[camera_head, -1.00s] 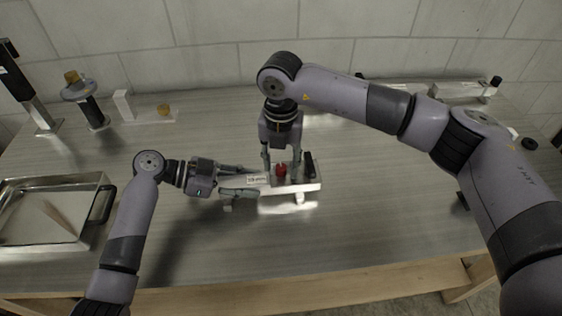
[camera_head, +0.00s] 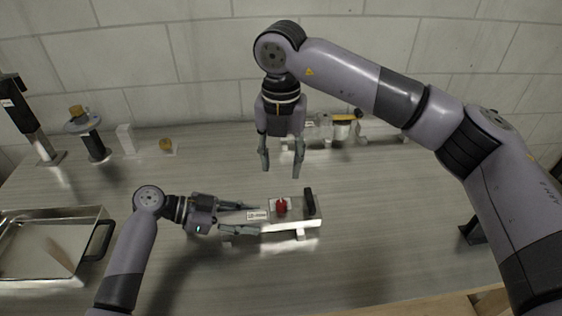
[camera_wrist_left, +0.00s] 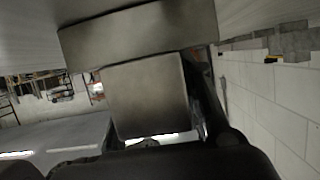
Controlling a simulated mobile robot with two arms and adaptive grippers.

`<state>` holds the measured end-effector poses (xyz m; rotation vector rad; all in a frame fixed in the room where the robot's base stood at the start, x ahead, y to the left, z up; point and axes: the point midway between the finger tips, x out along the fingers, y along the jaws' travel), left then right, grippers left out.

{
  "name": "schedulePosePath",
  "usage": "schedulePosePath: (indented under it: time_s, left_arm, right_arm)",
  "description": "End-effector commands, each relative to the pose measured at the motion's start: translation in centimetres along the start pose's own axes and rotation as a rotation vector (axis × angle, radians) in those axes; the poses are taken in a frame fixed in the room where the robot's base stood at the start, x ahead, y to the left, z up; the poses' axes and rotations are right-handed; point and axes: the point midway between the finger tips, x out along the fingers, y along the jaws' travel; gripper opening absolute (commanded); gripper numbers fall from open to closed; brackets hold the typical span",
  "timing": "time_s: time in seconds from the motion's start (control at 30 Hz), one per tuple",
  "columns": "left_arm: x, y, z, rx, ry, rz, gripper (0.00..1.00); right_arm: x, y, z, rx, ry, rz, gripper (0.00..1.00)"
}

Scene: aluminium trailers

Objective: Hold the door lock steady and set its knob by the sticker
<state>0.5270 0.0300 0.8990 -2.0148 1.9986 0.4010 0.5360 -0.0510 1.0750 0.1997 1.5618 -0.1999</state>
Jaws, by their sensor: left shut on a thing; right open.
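The door lock (camera_head: 290,226) is a pale metal plate standing on small white feet, with a red knob (camera_head: 281,207) near its middle and a black handle (camera_head: 309,202) at its right end. A white sticker (camera_head: 257,216) with dark print, too small to read, sits left of the knob. My left gripper (camera_head: 240,217) is shut on the lock's left end. In the left wrist view the lock's metal body (camera_wrist_left: 145,95) fills the space ahead of the gripper. My right gripper (camera_head: 282,172) is open and empty, above and behind the knob, pointing down.
A metal tray (camera_head: 48,212) with a black handle lies at the left. A black stand (camera_head: 90,140) and a white block (camera_head: 126,138) stand at the back left. Another metal fixture (camera_head: 340,130) is at the back behind my right gripper. The right of the table is mostly clear.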

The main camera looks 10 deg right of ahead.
Motion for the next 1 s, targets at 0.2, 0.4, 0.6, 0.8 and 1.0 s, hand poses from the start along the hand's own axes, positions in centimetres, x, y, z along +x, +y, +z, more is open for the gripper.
schedulePosePath:
  time_s: [0.2,0.4,0.6,0.8,1.0]
  left_arm:
    - [0.0,0.1,0.1,-0.001,-0.002,0.001,0.4]
    - [0.0,0.0,0.0,0.0,-0.001,0.001,0.53]
    - [0.0,0.0,0.0,0.0,0.0,0.0,0.56]
    - [-0.3,0.0,0.0,0.0,0.0,-0.001,0.56]
    - [-3.2,-0.1,0.1,0.001,-0.003,-0.003,0.56]
  right_arm:
    - [0.0,0.0,0.0,0.0,0.0,0.0,0.41]
    - [0.1,0.0,0.0,0.0,0.0,0.0,0.41]
    - [0.1,0.0,0.0,0.0,0.0,0.0,0.41]
    - [0.1,0.0,0.0,0.0,0.0,0.0,0.41]
    - [0.1,0.0,0.0,0.0,0.0,0.0,0.41]
